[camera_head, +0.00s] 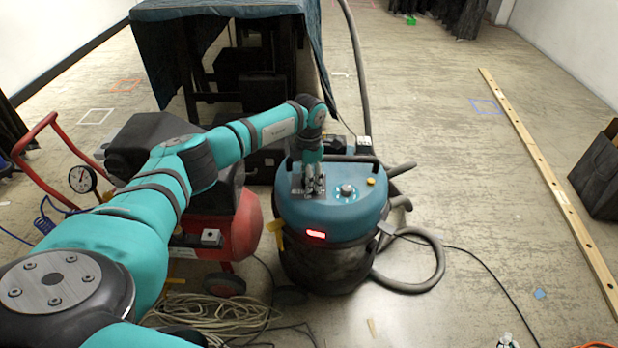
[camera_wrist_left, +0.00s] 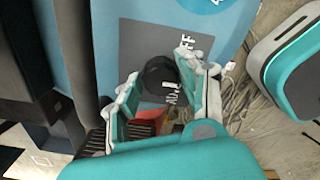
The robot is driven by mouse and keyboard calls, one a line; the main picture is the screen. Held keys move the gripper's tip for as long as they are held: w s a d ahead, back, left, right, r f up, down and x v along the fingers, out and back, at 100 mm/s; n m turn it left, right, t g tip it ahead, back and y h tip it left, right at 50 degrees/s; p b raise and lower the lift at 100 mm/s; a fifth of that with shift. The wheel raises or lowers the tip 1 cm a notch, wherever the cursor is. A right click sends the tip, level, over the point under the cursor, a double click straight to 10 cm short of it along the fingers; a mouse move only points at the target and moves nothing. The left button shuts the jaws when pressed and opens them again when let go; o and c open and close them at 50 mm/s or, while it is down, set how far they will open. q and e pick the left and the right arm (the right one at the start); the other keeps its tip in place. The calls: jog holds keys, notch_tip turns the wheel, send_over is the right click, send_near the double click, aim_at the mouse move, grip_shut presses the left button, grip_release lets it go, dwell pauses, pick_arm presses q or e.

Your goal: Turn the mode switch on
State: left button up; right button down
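The teal and black vacuum machine (camera_head: 332,212) stands upright on the floor. My left gripper (camera_head: 313,190) reaches down to the left part of its top and hides the mode switch in the head view. In the left wrist view the switch (camera_wrist_left: 160,72) is a dark round knob on a grey panel with white lettering, "OFF" among it. My left gripper (camera_wrist_left: 164,82) has its fingers apart, one on either side of the knob. I cannot tell whether they touch it. A small pale tip at the head view's bottom edge may be my right gripper (camera_head: 507,342).
A grey dial (camera_head: 347,190) and a yellow button (camera_head: 371,181) sit beside my left gripper on the machine's top. A red compressor (camera_head: 245,225) stands close on the left. A hose (camera_head: 440,262) and cables lie on the floor. A covered table (camera_head: 220,8) stands behind.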

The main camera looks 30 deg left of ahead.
pick_arm(q)
jog(key=o, duration=0.3)
jog(key=shift+o, duration=0.2)
notch_tip(320, 180, up, 12)
dwell(0.4)
dwell(0.3)
